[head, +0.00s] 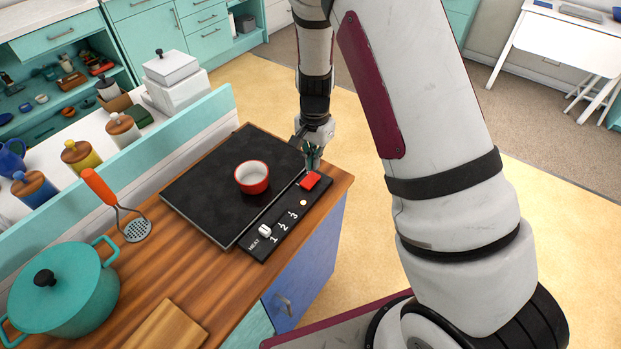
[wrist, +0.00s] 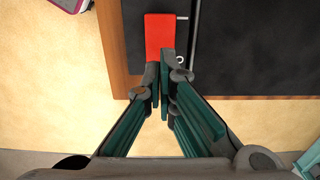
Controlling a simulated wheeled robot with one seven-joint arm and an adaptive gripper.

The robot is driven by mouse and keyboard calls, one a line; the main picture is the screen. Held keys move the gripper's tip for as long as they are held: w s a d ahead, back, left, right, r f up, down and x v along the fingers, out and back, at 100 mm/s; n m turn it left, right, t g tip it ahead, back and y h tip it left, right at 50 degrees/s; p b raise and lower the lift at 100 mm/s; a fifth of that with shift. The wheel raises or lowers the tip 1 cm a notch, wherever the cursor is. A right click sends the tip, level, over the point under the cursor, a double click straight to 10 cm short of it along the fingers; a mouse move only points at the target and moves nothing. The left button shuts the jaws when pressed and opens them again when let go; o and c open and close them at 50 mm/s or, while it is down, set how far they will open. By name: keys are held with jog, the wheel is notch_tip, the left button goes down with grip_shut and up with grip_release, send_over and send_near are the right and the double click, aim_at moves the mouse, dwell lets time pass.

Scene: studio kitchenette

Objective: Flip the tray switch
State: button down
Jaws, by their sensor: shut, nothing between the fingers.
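The black warming tray (head: 205,185) lies on the wooden counter, with a control strip along its right side. A red rocker switch (head: 310,181) sits at the far end of that strip. It also shows in the wrist view (wrist: 159,38). A white slider (head: 265,230) sits near the mark 1. My gripper (head: 312,163) is shut and empty, just beside the switch. In the wrist view my gripper (wrist: 160,72) has its fingertips together at the near edge of the red switch. I cannot tell if they touch it.
A red bowl (head: 252,177) with a white inside stands on the tray. A teal pot (head: 64,290), a masher (head: 118,205) and a wooden board (head: 166,328) are on the counter. Several lidded jars stand behind a teal ledge (head: 185,130).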

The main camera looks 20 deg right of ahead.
jog(key=shift+r+p, duration=0.7)
jog(key=shift+r, duration=1.05)
jog(key=shift+r, duration=0.15)
notch_tip(320, 180, up, 10)
jog(key=n+t+y, duration=0.1)
jog(key=n, duration=0.1)
send_over(314, 176)
jog(key=s+a, duration=0.1)
jog(key=s, duration=0.2)
jog(key=s+r+n+t, duration=0.1)
jog(key=s+r+n, duration=0.15)
jog(key=r, duration=0.25)
jog(key=s+r+n, duration=0.1)
jog(key=s+r, duration=0.3)
jog(key=r, duration=0.2)
jog(key=s+r+n+t, duration=0.1)
jog(key=s+r, duration=0.1)
jog(key=s, duration=0.4)
jog(key=s+r+n+t, duration=0.1)
jog(key=s+r+n, duration=0.1)
jog(key=s, duration=0.3)
jog(key=s+d+r+n+t+h, duration=0.1)
jog(key=s+r+n, duration=0.1)
jog(key=s+r, duration=0.2)
jog(key=s, duration=0.2)
jog(key=shift+s+r, duration=0.25)
jog(key=shift+s, duration=0.05)
jog(key=shift+d, duration=0.1)
